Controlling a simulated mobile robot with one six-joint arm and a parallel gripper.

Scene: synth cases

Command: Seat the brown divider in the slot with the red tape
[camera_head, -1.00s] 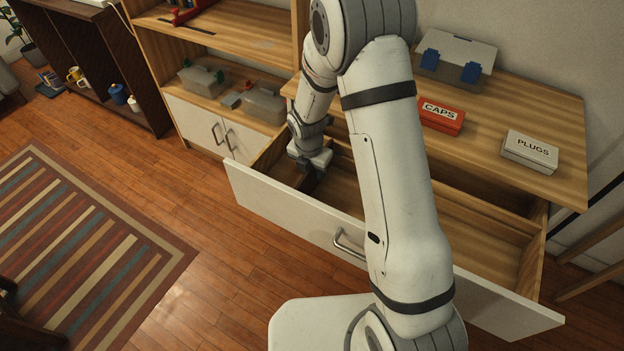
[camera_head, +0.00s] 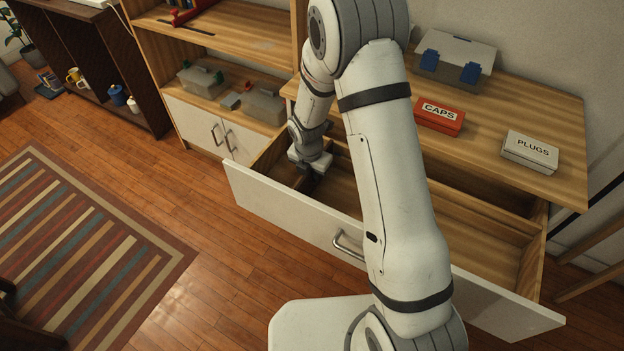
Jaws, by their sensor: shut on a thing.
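An open drawer (camera_head: 290,214) with a white front and a wooden inside juts out below the wooden top. My gripper (camera_head: 308,179) is inside its left part, pointing down and close to the drawer floor. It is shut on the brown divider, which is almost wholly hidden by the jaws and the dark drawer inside. I cannot tell whether the divider touches a slot. No red tape shows; my arm covers the middle of the drawer.
On the wooden top lie a red CAPS box (camera_head: 439,117), a white PLUGS box (camera_head: 530,151) and a grey case with blue clips (camera_head: 452,62). A shelf unit (camera_head: 205,107) with clear bins stands left of the drawer. The drawer's right part looks empty.

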